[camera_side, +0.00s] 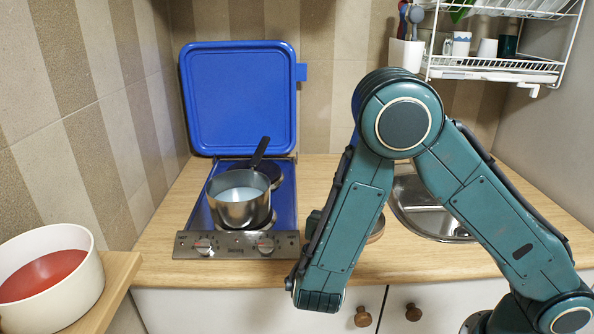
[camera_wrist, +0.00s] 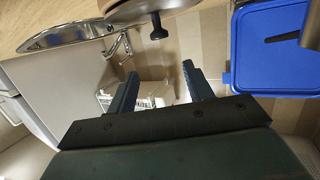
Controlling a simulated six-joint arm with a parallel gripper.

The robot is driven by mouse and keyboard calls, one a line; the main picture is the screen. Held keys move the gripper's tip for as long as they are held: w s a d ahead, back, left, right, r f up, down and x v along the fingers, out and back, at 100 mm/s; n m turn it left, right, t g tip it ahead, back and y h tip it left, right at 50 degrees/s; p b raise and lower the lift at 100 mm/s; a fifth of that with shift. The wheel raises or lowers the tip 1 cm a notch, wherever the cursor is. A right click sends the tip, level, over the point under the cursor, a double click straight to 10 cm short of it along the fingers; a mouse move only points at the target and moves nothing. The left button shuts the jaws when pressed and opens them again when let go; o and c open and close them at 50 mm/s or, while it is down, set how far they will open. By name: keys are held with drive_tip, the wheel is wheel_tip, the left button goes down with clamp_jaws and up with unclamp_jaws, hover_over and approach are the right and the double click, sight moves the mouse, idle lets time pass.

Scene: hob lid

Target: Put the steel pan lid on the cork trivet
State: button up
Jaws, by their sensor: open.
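The steel pan lid (camera_wrist: 140,9) shows at the top of the wrist view as a grey disc with a black knob (camera_wrist: 158,27). The picture cuts off part of it. My gripper (camera_wrist: 160,70) is open and empty, its two fingers apart, with the knob beyond the fingertips and not between them. In the side view my arm hides most of the gripper. A round brown edge, probably the cork trivet (camera_side: 377,230), shows just right of my forearm on the counter. I cannot tell whether the lid touches the trivet.
A steel saucepan (camera_side: 239,198) with pale contents stands on the hob, under a raised blue hob lid (camera_side: 240,98). A sink (camera_side: 425,205) lies right of my forearm. A dish rack (camera_side: 495,68) hangs at the back right. A cream pot (camera_side: 50,276) stands front left.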

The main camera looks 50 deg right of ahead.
drive_tip(key=s+d+r+n+g+y, duration=0.3)
drive_tip(key=s+d+r+g+y, duration=0.1)
drive_tip(key=s+y, duration=0.3)
drive_tip(key=s+a+r+n+t+y, duration=0.2)
drive_tip(key=s+r+n+y, duration=0.1)
drive_tip(key=s+r+n, duration=0.1)
drive_tip(key=s+a+r+n+t+y, duration=0.1)
drive_tip(key=s+a+r+n+y, duration=0.2)
drive_tip(key=s, duration=0.5)
drive_tip(key=shift+a+r+n+t+y, duration=0.25)
drive_tip(key=shift+r+n+t+y, duration=0.25)
drive_tip(key=shift+r+n, duration=0.9)
drive_tip(key=shift+o, duration=0.4)
drive_tip(key=shift+w+f+n, duration=0.1)
drive_tip(key=shift+f+n, duration=0.15)
drive_tip(key=shift+n, duration=0.15)
